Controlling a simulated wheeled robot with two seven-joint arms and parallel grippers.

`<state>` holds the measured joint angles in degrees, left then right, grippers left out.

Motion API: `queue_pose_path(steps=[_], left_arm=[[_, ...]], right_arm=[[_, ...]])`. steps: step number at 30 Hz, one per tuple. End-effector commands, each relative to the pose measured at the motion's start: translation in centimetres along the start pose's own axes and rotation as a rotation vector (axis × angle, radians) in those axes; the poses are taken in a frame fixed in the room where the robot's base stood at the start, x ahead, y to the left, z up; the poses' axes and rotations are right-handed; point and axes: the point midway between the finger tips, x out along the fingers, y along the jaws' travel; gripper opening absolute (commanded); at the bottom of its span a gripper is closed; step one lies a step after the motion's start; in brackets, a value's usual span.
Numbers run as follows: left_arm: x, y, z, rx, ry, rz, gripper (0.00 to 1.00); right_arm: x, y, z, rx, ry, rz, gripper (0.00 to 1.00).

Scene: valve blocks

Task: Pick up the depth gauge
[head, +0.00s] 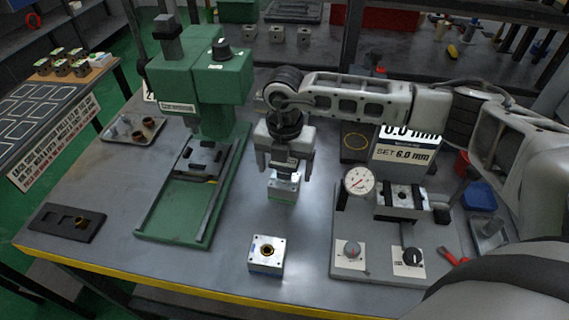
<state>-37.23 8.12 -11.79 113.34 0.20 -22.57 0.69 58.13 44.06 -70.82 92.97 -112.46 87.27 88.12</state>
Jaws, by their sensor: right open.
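A round white dial gauge (358,181) with a red needle stands at the left edge of a grey test fixture (345,228). I cannot tell whether it is the depth gauge; no other clear candidate shows. My right gripper (285,174) points down left of the dial, with its fingers apart. A small metal valve block (283,189) stands directly below and partly between the fingertips; its top is partly hidden. I cannot tell whether the fingers touch it. My left gripper is out of view.
Another valve block (266,254) stands nearer the front edge. A green press (205,100) stands left. A small tray (133,127) and a dark slotted plate (67,222) lie farther left. A sign (404,153) reads "SET 6.0 mm".

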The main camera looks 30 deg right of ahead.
Motion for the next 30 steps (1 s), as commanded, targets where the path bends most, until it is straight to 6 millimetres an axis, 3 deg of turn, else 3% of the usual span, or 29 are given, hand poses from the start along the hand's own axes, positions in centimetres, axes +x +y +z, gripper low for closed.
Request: queue_pose_path(steps=[9,15,17,25,30], left_arm=[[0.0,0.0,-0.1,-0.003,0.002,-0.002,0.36],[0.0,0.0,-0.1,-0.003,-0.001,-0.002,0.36],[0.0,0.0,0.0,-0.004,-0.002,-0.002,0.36],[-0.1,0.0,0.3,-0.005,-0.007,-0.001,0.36],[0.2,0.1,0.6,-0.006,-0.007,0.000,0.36]], right_arm=[[0.7,0.0,0.0,-0.001,-0.001,0.000,0.82],[0.7,0.0,0.0,-0.001,-0.001,0.000,0.29],[0.6,0.0,0.0,-0.001,-0.001,0.001,0.26],[0.4,0.0,0.0,0.000,-0.001,0.002,0.26],[-0.7,0.0,0.1,0.000,-0.003,0.003,0.26]])
